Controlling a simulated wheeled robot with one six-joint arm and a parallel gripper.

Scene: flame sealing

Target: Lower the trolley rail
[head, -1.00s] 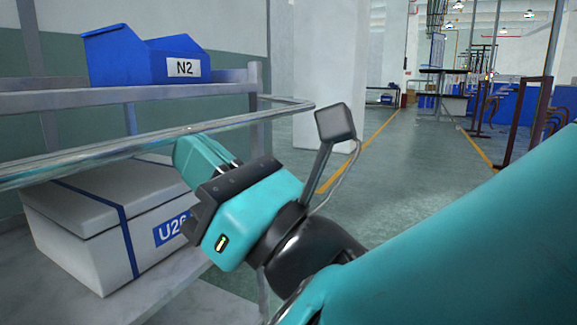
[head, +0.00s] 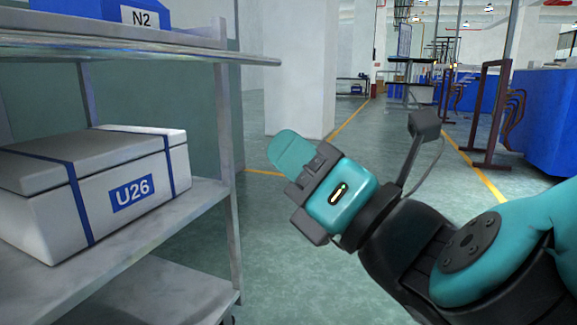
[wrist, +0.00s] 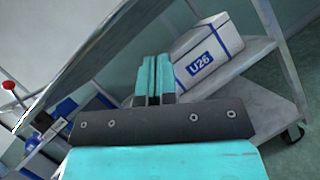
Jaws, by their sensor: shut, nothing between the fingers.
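The trolley (head: 228,130) stands at the left in the head view. Its metal rail (head: 150,52) runs almost level across the top left and ends in the open, right of the upright. My gripper (head: 290,150) is right of the trolley, lower in the picture than the rail and apart from it. Its teal fingers are together and empty. In the wrist view the two fingers (wrist: 153,75) also lie side by side with nothing between them.
A white box marked U26 (head: 155,195) with blue bands sits on the middle shelf. A blue bin marked N2 (head: 85,12) is on the top shelf, partly cut off. A white pillar (head: 300,70) stands behind. The floor right of the trolley is open.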

